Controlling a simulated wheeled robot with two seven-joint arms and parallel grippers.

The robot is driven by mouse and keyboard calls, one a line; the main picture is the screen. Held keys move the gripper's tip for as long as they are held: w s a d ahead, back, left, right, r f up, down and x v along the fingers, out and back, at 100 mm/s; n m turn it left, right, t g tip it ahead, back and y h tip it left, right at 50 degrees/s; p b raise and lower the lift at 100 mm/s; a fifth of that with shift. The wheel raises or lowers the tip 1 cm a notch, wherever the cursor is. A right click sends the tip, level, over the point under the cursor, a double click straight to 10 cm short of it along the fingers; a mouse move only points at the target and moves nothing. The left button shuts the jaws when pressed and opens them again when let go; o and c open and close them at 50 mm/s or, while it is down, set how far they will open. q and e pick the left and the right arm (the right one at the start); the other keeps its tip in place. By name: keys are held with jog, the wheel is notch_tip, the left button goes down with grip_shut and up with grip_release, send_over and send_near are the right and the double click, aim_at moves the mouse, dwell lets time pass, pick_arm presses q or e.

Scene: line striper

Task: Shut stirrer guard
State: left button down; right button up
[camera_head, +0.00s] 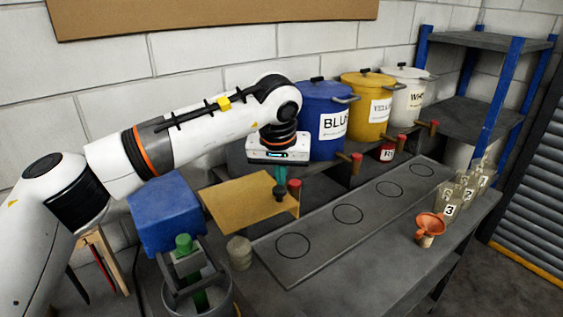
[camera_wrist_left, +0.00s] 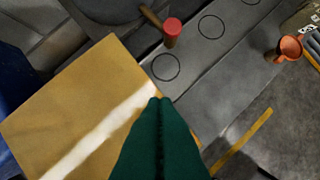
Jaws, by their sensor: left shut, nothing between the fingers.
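The stirrer (camera_head: 184,243), with a green knob and green shaft, stands in a grey bucket (camera_head: 225,302) at the bottom left of the head view. A grey frame (camera_head: 172,274), which may be its guard, stands at the bucket; I cannot tell whether it is open or shut. My left gripper (camera_head: 281,178) points down above the tan board, right of and beyond the bucket. Its green fingers (camera_wrist_left: 160,102) are together and empty in the left wrist view. The stirrer is not in the left wrist view. My right gripper is not in view.
The tan board (camera_head: 240,200) lies under my left gripper, beside a blue box (camera_head: 165,215). Blue (camera_head: 322,120), yellow (camera_head: 366,105) and white (camera_head: 409,98) pots with red-tipped taps stand behind. An orange funnel (camera_head: 430,225) stands right. The circled strip (camera_head: 320,230) is bare.

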pick_arm(q)
jog(key=shift+s, duration=0.1)
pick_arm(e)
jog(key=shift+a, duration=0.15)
pick_arm(q)
jog(key=shift+s, duration=0.15)
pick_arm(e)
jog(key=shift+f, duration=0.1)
